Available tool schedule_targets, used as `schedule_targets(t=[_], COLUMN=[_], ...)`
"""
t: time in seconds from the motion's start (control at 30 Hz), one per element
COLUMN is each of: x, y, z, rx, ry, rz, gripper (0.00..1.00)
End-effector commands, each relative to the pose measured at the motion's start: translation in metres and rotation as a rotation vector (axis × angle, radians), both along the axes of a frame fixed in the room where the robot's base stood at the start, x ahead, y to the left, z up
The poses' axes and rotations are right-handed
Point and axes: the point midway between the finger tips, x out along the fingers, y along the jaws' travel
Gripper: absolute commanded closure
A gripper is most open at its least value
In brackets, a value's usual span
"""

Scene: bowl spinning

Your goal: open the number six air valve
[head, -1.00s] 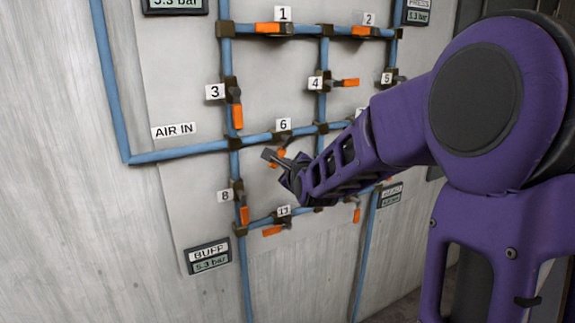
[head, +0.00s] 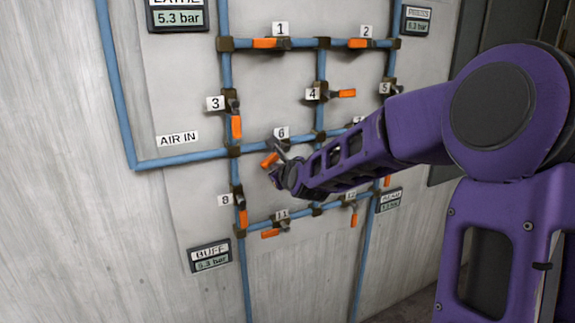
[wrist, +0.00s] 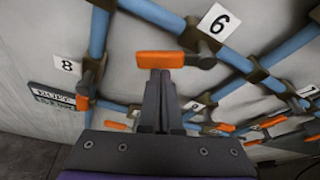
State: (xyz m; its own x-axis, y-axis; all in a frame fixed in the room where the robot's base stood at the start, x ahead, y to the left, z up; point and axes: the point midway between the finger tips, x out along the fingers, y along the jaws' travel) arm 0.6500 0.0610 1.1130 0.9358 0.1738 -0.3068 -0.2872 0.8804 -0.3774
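Valve 6 is on the blue pipe below its white "6" label (head: 281,132); the label also shows in the wrist view (wrist: 219,22). Its orange handle (head: 270,160) points left and down in the head view, at an angle to the pipe. In the wrist view the handle (wrist: 160,60) points left from its dark valve body. My gripper (wrist: 158,78) has its two fingers together, tips just below the handle and overlapping its lower edge in the picture. Whether they touch it I cannot tell. In the head view my gripper (head: 279,149) is right beside the handle, its wrist hiding the wall behind.
Valve 3 (head: 236,125), valve 8 (head: 243,218) and valve 11 (head: 271,233) have orange handles close around. Valve 4 (head: 346,93) is above right. A BUFF gauge (head: 210,257) is at lower left. Bare wall lies left of the pipes.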

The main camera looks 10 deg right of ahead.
Motion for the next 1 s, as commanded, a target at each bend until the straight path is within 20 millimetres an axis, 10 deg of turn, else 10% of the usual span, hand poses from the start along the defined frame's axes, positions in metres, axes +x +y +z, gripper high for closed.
schedule_targets(t=[1.0], x=[-0.003], y=[0.014], z=[0.021], rx=[0.015], ry=[0.003], rz=[-0.001], gripper=[1.0])
